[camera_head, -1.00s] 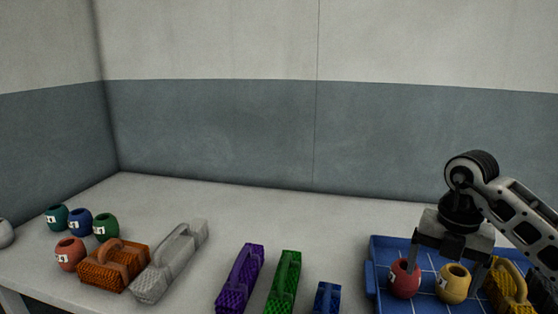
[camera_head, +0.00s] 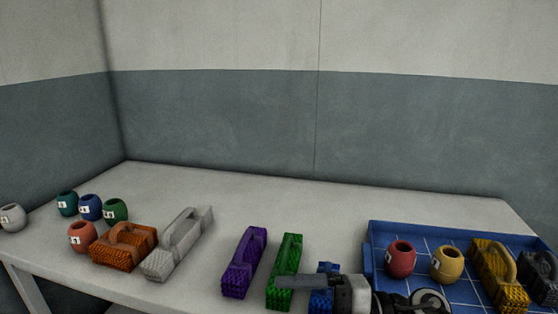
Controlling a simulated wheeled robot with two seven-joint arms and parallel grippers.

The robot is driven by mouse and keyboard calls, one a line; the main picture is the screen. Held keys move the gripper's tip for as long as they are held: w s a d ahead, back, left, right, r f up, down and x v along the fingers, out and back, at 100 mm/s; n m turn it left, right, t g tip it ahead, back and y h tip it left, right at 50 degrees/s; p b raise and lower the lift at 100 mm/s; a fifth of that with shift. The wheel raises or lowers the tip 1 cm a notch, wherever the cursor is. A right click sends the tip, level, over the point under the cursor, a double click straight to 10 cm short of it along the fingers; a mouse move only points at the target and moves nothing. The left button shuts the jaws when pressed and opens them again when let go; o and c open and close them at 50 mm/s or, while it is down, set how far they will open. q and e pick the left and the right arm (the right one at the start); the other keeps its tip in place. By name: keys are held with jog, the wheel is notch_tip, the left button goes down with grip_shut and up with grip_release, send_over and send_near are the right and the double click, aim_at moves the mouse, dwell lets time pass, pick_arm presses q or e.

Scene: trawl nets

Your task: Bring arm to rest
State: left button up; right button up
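My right gripper (camera_head: 283,282) shows at the bottom edge, with a dark finger pointing left and a grey body behind it. It lies in front of the small blue net bundle (camera_head: 325,269) and partly covers it. I see no float or net held in it, but its far side is hidden and the finger gap cannot be made out. My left gripper is not in view. The blue tray (camera_head: 390,233) holds a red float (camera_head: 401,260), a yellow float (camera_head: 447,265), a yellow net bundle (camera_head: 497,275) and a dark net bundle (camera_head: 541,278).
Purple (camera_head: 243,262) and green (camera_head: 285,270) net bundles lie left of the gripper. Grey (camera_head: 178,243) and orange (camera_head: 123,249) bundles lie farther left, beside several floats (camera_head: 90,207). A white float (camera_head: 12,217) is at the far left. The table's back strip (camera_head: 290,200) is clear.

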jog(key=w+d+f+m+t+h, duration=0.1)
jog(key=d+f+m+t+h, duration=0.15)
jog(key=m+t, duration=0.65)
jog(key=w+d+f+m+t+h, duration=0.1)
jog(key=d+m+t+h, duration=0.3)
jog(key=m+t, duration=0.55)
jog(key=s+d+f+m+g+h, duration=0.2)
jog(key=s+f+m+g+h, duration=0.2)
jog(key=f, duration=0.4)
jog(key=s+d+f+m+g+h, duration=0.3)
jog(key=s+f+m, duration=0.3)
jog(key=s+f, duration=0.2)
jog(key=shift+f+g+h, duration=0.35)
jog(key=shift+f+g, duration=0.2)
jog(key=shift+g, duration=0.1)
jog(key=shift+m, duration=0.25)
